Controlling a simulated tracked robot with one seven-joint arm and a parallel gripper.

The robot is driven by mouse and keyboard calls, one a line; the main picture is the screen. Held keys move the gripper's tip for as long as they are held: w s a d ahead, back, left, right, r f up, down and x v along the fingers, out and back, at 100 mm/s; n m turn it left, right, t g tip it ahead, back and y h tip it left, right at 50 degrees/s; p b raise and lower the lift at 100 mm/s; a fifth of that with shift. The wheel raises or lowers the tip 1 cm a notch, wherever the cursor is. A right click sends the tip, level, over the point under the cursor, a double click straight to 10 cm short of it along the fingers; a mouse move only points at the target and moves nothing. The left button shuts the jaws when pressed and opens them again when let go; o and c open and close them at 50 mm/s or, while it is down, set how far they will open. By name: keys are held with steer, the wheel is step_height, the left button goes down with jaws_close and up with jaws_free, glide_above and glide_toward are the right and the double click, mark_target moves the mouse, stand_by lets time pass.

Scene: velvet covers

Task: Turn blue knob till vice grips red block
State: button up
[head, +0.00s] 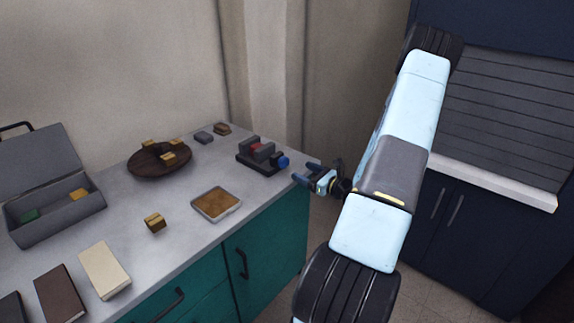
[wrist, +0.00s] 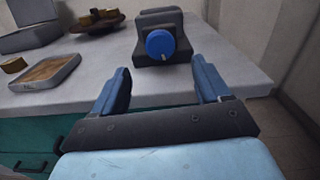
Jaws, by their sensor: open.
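The dark grey vice (head: 258,158) stands near the right end of the counter. The red block (head: 257,147) sits between its jaws in the head view; I cannot tell whether the jaws touch it. The blue knob (head: 283,161) is on the vice's right end. In the wrist view the knob (wrist: 160,45) faces me with a pale mark on its face, and the vice (wrist: 165,20) hides the red block. My gripper (head: 302,172) is open and empty, just off the counter's right edge. In the wrist view its fingers (wrist: 162,84) are spread, with the knob ahead and apart from them.
A square tray (head: 216,204) lies on the counter left of the vice. A round brown dish (head: 160,162) holds several yellowish blocks. A grey open box (head: 52,215), a small gold block (head: 155,223) and books (head: 104,270) are farther left. The counter between vice and gripper is clear.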

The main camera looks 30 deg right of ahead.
mark_target(286, 163)
steer(key=x, duration=0.8)
steer(key=shift+w+a, duration=0.15)
steer(key=shift+w, duration=0.25)
steer(key=shift+c, duration=0.3)
steer(key=c, duration=1)
steer(key=shift+m, duration=3)
steer(key=shift+f+m, duration=0.1)
steer(key=shift+m, duration=0.2)
steer(key=o, duration=1.1)
steer(key=shift+c, duration=0.2)
